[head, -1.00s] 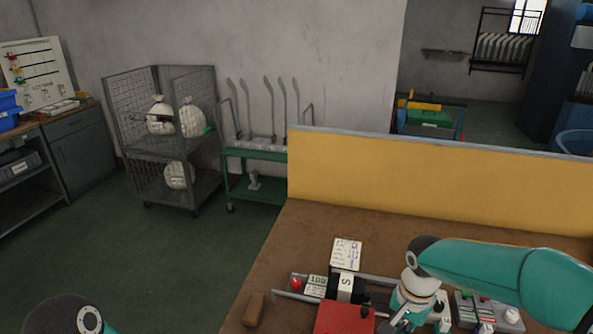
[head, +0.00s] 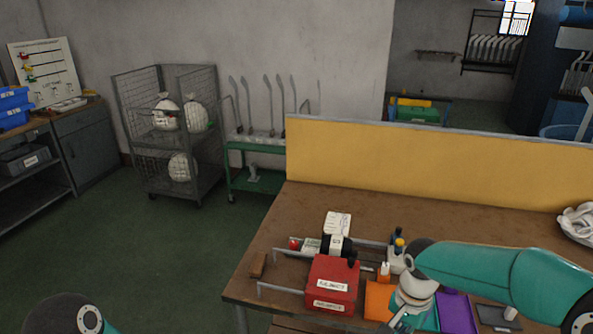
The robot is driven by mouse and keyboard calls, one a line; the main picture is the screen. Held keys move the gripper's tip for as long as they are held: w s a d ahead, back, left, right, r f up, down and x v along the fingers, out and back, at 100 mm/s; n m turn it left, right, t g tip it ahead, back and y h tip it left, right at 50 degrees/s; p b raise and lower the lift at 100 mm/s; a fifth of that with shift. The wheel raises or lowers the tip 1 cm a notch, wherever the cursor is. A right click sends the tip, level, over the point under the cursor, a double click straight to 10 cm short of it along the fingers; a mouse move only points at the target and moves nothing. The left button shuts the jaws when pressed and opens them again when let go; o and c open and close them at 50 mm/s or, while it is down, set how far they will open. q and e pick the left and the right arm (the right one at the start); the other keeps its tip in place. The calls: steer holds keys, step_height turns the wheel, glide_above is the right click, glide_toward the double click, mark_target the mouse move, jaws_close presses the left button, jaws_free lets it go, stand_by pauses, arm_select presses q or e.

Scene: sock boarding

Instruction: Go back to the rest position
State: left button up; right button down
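My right arm comes in from the right, and its gripper (head: 399,323) is at the bottom edge, partly cut off, over the front of the brown worktable (head: 400,208). Whether its fingers are open or shut does not show. My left arm shows only as a dark and teal joint at the bottom left; its gripper is out of view. On the table, a red box (head: 332,284) with white labels stands left of my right gripper. An orange bin (head: 379,300) and a purple bin (head: 456,313) are partly hidden behind my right arm.
A yellow partition (head: 440,162) runs along the table's back. White fabric (head: 578,222) lies at its right end. A wire cage cart (head: 165,140) holding white bags and a green trolley (head: 255,147) stand against the wall. Green floor (head: 130,250) left of the table is clear.

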steer(key=s+a+f+n+y, duration=0.2)
steer(key=s+a+f, duration=0.3)
steer(key=s+f, duration=0.4)
steer(key=s+a+f+n+t+y, duration=0.1)
steer(key=s+a+f+n+y, duration=0.1)
steer(key=s+a+f+n, duration=0.3)
steer(key=s+f, duration=0.4)
steer(key=f, duration=0.5)
steer(key=shift+s, duration=0.1)
